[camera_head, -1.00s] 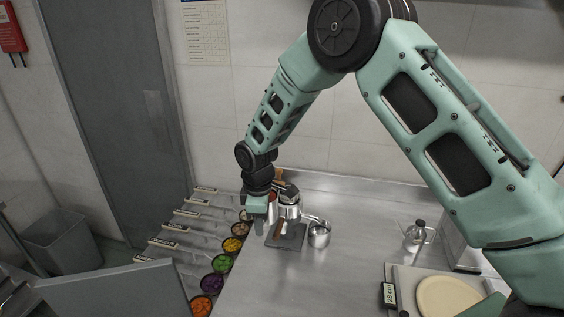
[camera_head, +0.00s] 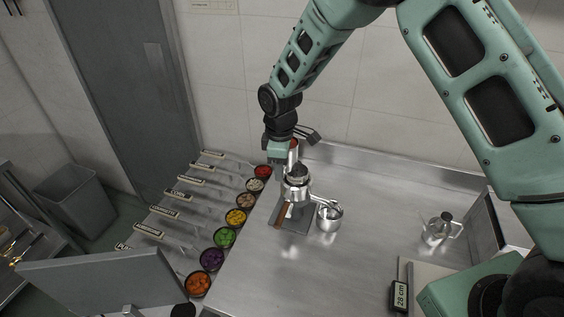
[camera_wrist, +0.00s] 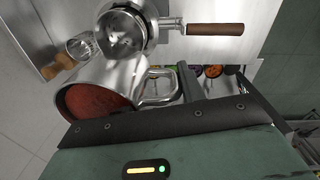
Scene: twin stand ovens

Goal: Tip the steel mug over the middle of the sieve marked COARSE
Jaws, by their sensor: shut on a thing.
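My gripper (camera_head: 290,140) is above the far end of the steel counter, shut on the steel mug (camera_wrist: 117,78) at its handle side. The mug holds reddish-brown contents close to the rim, and its mouth faces the wrist camera. I cannot tell its exact tilt. Beyond it in the wrist view is a round steel vessel with a dark interior (camera_wrist: 122,33) and a brown wooden handle (camera_wrist: 215,29). It appears in the head view as the stacked steel piece (camera_head: 297,191), below my gripper. No COARSE mark is readable, so I cannot confirm it is the sieve.
A row of coloured ingredient cups (camera_head: 236,217) lines the left edge. A glass jug (camera_head: 437,229) stands right. The counter's middle front is clear.

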